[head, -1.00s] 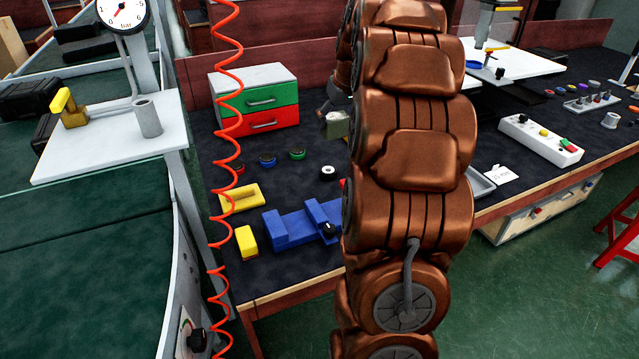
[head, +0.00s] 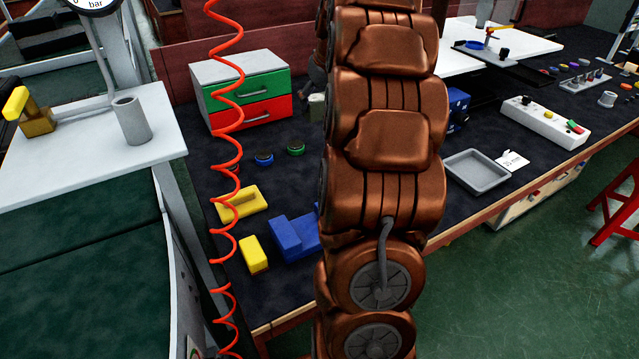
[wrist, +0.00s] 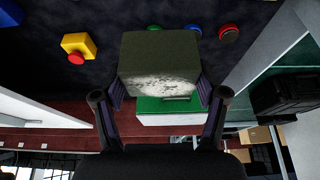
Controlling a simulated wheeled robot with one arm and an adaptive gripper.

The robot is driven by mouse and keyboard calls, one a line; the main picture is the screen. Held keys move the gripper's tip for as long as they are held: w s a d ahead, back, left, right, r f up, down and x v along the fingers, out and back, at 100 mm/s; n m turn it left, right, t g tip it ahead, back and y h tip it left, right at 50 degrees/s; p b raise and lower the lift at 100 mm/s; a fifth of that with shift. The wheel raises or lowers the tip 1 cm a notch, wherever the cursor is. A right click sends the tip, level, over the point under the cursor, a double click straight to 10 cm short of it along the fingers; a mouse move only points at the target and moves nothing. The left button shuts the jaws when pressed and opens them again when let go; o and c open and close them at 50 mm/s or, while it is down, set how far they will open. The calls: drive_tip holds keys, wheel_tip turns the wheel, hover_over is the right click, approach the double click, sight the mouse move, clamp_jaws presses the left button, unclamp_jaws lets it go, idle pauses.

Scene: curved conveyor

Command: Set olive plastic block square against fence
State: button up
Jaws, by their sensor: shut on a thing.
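The olive block (wrist: 158,60) is held between the two fingers of my gripper (wrist: 160,92) in the wrist view. It shows a dark olive face and a paler, speckled face. In the head view, a small part of the block (head: 316,106) shows beside my arm, in front of the drawer box. It appears raised above the dark bench top. My arm hides most of the gripper there. I cannot tell for certain which thing is the fence. A blue stepped fixture (head: 292,236) and a yellow angled piece (head: 238,204) lie on the bench, apart from the block.
A drawer box (head: 250,116) with green and red fronts stands at the bench's back. A yellow block (head: 253,255) lies near the front edge. A red coiled hose (head: 226,170) hangs at left.

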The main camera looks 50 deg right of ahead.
drive_tip(key=shift+w+f+b, duration=0.2)
drive_tip(key=shift+f+b, duration=1.5)
drive_tip(key=shift+f, duration=4.1)
drive_tip(key=shift+w+f+b, duration=0.15)
drive_tip(key=shift+f+b, duration=1.55)
drive_tip(key=shift+f, duration=4.1)
drive_tip(key=shift+f, duration=0.15)
drive_tip(key=o, duration=1.3)
drive_tip(key=shift+v, duration=6.15)
